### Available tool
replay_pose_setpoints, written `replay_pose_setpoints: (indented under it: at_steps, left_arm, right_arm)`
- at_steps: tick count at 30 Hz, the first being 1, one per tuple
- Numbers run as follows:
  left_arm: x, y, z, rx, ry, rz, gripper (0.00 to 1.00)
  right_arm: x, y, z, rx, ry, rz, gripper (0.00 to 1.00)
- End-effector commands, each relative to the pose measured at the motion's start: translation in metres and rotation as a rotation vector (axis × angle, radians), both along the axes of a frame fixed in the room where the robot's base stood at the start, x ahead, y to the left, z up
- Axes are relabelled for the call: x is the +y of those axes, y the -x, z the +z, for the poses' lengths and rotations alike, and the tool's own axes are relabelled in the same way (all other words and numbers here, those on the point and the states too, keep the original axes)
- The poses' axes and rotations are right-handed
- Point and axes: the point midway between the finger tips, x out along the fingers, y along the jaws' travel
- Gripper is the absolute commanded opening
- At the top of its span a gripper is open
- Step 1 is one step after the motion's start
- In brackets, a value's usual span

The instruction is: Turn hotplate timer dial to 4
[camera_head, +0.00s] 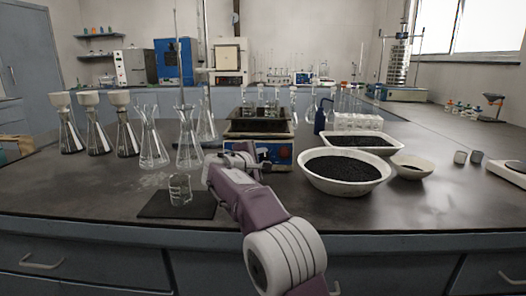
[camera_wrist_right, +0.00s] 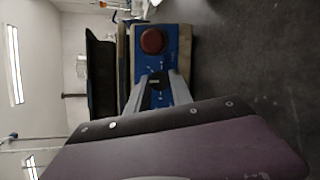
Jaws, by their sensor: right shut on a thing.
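The hotplate (camera_head: 258,128) stands on the dark bench with a blue front panel (camera_head: 281,154) facing me. In the right wrist view the blue panel (camera_wrist_right: 181,45) carries a red knob (camera_wrist_right: 152,41) and white markings. My right gripper (camera_head: 252,158) is at the panel, shut on a dark timer dial (camera_wrist_right: 157,86). The dial sits between the fingers and is mostly hidden by them. The number it points to cannot be read. My left gripper is not in view.
Glass flasks (camera_head: 152,140) stand left of the hotplate. A small beaker (camera_head: 180,190) sits on a dark mat (camera_head: 150,207) left of my right arm. A white bowl of black grains (camera_head: 344,184) is close on the right. A blue wash bottle (camera_head: 321,120) stands behind it.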

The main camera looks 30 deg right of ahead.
Motion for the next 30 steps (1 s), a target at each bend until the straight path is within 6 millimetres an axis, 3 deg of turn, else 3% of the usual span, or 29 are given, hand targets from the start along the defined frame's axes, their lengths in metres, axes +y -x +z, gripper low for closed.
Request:
replay_pose_setpoints:
  at_steps: [1,12,30]
  left_arm:
    - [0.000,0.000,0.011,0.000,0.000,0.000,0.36]
    - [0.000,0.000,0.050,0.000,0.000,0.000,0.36]
    - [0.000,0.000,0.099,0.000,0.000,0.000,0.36]
  right_arm:
    - [0.000,-0.001,0.006,-0.020,-0.036,-0.016,0.00]
    - [0.000,-0.001,0.008,-0.191,-0.313,-0.148,0.00]
    - [-0.003,-0.001,0.009,-0.468,-0.763,-0.361,0.00]
